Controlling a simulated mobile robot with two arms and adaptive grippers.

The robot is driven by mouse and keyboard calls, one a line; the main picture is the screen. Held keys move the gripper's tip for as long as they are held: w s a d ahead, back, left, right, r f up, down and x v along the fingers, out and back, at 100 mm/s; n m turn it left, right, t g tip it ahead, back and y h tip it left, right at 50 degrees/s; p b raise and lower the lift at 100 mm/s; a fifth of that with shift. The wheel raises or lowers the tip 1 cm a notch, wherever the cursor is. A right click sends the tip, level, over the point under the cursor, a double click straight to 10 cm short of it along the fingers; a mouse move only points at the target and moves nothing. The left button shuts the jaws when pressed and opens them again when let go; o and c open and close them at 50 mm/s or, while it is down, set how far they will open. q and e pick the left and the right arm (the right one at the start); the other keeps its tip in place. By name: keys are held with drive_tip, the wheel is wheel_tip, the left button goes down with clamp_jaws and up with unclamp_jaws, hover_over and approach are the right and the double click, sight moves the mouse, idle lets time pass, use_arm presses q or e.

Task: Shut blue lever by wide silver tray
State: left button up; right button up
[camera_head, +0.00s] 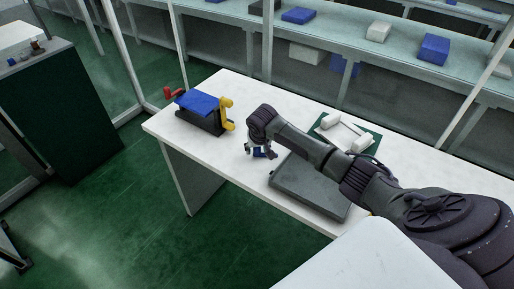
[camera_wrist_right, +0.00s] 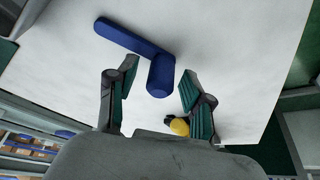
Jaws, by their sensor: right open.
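The blue lever (camera_wrist_right: 135,40) shows in the right wrist view as an L shape, with a long flat arm and a thick rounded end. In the head view only a small blue part (camera_head: 258,153) shows under my right gripper. My right gripper (camera_wrist_right: 158,75) is open, with the lever's rounded end between its fingertips; I cannot tell whether they touch it. In the head view the right gripper (camera_head: 262,152) is low over the table, left of a wide grey tray-like slab (camera_head: 310,188). My left gripper is not in view.
The white table (camera_head: 225,95) also bears a blue-topped black device (camera_head: 203,108) with yellow and red parts, at the left. A white frame on a green board (camera_head: 347,132) is behind my right arm. Shelves with blue and white boxes (camera_head: 433,50) stand behind.

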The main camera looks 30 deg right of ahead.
clamp_jaws()
idle(0.3)
idle(0.3)
drive_tip(key=n+p, duration=0.1)
drive_tip(key=s+n+p, duration=0.1)
drive_tip(key=y+p, duration=0.1)
drive_tip(key=shift+s+a+r+n, duration=0.25)
drive_tip(key=shift+a+n, duration=0.15)
drive_tip(key=n+p, duration=0.1)
drive_tip(key=s+n+y+p, duration=0.1)
drive_tip(key=shift+s+a+f+n, duration=0.1)
drive_tip(key=shift+s+a+n, duration=0.1)
drive_tip(key=shift+n, duration=0.2)
drive_tip(key=n, duration=0.1)
drive_tip(key=s+n+y, duration=0.1)
drive_tip(key=shift+s+f+n, duration=0.1)
drive_tip(key=shift+s+n, duration=0.15)
drive_tip(key=shift+n, duration=0.05)
drive_tip(key=shift+s+d+n+g+y+b, duration=0.15)
drive_tip(key=shift+s+n+y, duration=0.35)
drive_tip(key=shift+n, duration=0.5)
drive_tip(key=shift+s+d+n+g+y+b, duration=0.1)
drive_tip(key=shift+s+n+g+y+b, duration=0.15)
drive_tip(key=shift+s+n, duration=0.55)
drive_tip(key=shift+w+n, duration=0.2)
drive_tip(key=shift+n, duration=0.1)
